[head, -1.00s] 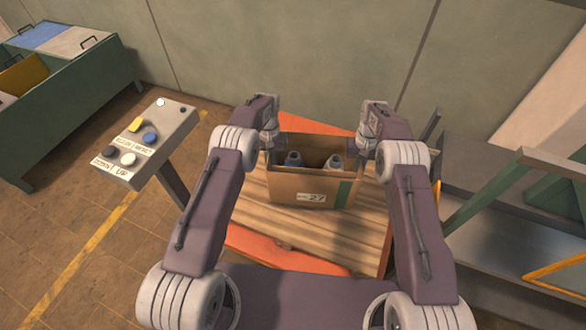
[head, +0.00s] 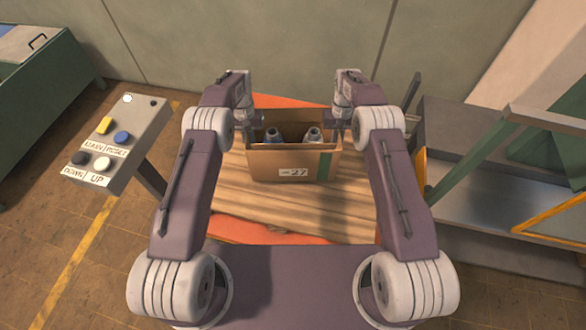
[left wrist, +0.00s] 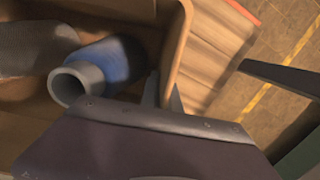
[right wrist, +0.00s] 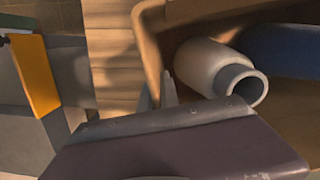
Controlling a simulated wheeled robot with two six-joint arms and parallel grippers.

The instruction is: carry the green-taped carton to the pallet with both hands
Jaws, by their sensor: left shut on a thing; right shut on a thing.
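The carton (head: 262,166) is an open brown box with a green tape strip (head: 324,166) and a "-27" label on its near face. It is upright, over the wooden slatted deck (head: 300,211), with shadow on the slats below it. I cannot tell whether it touches the deck. My left gripper (head: 249,121) is shut on the carton's left wall (left wrist: 180,45). My right gripper (head: 335,121) is shut on its right wall (right wrist: 148,40). Inside are a blue bottle (left wrist: 108,62) and a pale bottle (right wrist: 208,66). Which surface is the pallet is unclear.
Orange panels (head: 290,101) edge the deck. A button panel (head: 118,143) marked UP and DOWN stands at the left. A green bench (head: 50,75) is far left. Grey shelving with a green frame (head: 475,165) stands close on the right. A wall is behind.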

